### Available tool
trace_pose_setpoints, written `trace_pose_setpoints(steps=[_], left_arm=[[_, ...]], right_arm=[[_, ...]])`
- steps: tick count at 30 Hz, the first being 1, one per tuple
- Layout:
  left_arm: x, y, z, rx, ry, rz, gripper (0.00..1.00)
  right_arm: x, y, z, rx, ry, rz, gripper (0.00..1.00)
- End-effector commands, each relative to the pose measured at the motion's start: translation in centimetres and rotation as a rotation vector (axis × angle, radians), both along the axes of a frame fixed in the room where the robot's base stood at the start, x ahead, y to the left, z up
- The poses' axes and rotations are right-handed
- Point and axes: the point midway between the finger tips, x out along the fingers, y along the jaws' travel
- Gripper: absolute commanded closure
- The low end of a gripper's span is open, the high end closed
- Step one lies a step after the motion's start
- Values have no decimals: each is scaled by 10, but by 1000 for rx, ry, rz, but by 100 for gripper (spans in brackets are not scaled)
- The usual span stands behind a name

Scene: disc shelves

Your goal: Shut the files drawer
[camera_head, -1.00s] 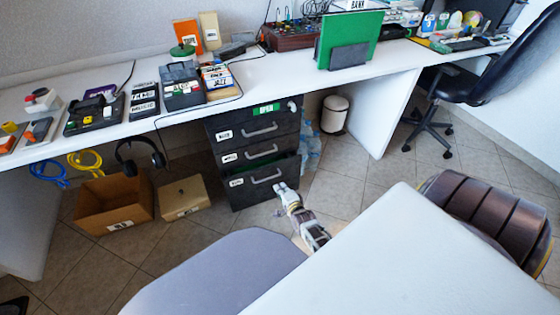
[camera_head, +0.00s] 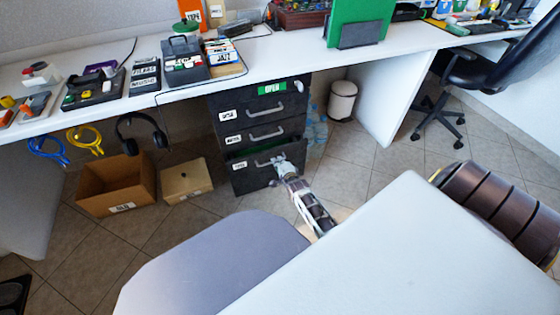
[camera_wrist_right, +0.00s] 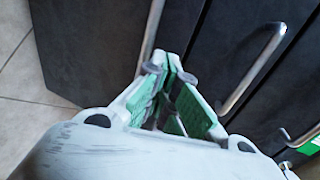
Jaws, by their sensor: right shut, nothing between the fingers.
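A dark drawer unit (camera_head: 217,150) stands under the white desk with three drawers, each with a metal bar handle and a small white label too small to read surely. The bottom drawer (camera_head: 246,179) sticks out a little, with a green strip of its inside showing above its front. The files drawer cannot be told from the labels alone. My right gripper (camera_head: 281,164) is shut and empty at the right part of the bottom drawer's front, by its handle. In the right wrist view, its closed fingertips (camera_wrist_right: 166,68) are close beside a bar handle (camera_wrist_right: 151,35); contact is unclear. My left gripper is out of view.
An open cardboard box (camera_head: 115,193) and a closed tan box (camera_head: 187,181) stand on the floor left of the unit. A white bin (camera_head: 342,101) and bottles are to its right. An office chair (camera_head: 450,95) is farther right.

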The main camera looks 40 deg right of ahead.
Motion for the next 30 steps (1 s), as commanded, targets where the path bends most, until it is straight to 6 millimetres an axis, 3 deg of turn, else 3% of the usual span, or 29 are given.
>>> trace_pose_setpoints(steps=[15, 30], left_arm=[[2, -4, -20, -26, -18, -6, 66], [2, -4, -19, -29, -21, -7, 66]], right_arm=[[34, -8, 0, 0, -1, 0, 100], [37, -9, 1, 0, -1, 0, 100]])
